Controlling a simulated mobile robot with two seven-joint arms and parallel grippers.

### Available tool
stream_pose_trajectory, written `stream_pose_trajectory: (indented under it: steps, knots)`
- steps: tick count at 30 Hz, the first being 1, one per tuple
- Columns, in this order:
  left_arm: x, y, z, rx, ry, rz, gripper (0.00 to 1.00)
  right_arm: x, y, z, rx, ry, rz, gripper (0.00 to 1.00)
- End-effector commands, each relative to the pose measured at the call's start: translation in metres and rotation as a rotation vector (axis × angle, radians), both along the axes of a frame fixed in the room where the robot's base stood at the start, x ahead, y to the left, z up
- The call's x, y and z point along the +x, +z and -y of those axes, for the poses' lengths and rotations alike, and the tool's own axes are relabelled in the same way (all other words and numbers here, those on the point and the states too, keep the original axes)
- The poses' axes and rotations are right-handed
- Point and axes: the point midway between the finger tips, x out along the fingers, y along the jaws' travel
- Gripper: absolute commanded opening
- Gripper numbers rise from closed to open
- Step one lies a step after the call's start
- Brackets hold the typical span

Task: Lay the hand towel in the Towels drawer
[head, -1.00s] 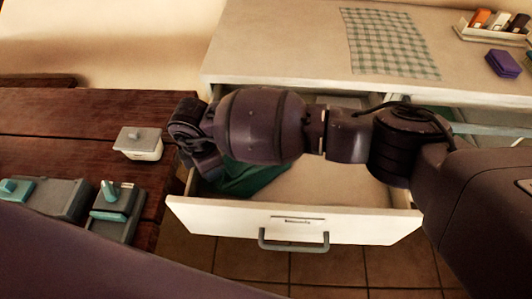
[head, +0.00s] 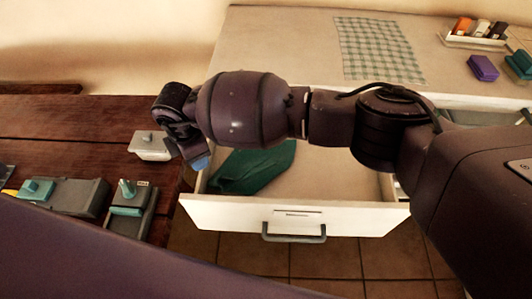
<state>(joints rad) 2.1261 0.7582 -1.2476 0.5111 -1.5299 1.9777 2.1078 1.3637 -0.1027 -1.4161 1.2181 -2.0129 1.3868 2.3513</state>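A dark green cloth, which looks like the hand towel (head: 254,168), lies in the left part of the open drawer (head: 300,215). The drawer has a white front and a grey handle; its small label is too small to read. My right arm reaches across above the drawer from the right. My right gripper (head: 191,146) is over the drawer's left edge, beside the towel and seemingly apart from it. One bluish fingertip shows, but the opening between the fingers is hidden. My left gripper is out of view.
A white lidded box (head: 150,146) and grey-teal containers (head: 130,208) stand on the dark wooden table (head: 60,135) at left. The pale counter (head: 285,50) behind holds a checked cloth (head: 378,50), a purple block (head: 482,68) and a tray of small items (head: 470,40).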

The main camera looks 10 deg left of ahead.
Motion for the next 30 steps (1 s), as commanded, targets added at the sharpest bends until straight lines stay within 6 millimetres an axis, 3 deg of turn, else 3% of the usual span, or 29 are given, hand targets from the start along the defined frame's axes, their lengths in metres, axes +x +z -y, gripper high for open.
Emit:
stream_pose_trajectory:
  steps: [1, 9, 17, 24, 30]
  knots:
    - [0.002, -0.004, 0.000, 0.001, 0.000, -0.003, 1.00, 0.000, -0.003, 0.001, -0.001, -0.002, -0.003, 0.38]
    - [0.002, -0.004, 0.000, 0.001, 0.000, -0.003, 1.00, -0.006, -0.009, 0.021, -0.004, -0.002, -0.003, 0.00]
    - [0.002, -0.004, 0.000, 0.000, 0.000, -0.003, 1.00, -0.017, -0.017, 0.049, -0.003, -0.002, -0.004, 0.00]
    - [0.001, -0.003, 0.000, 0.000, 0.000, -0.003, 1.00, -0.017, -0.040, 0.048, -0.003, -0.004, -0.003, 0.00]
    - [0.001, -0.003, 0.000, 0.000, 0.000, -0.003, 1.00, -0.017, -0.045, 0.048, -0.002, -0.003, -0.002, 0.00]
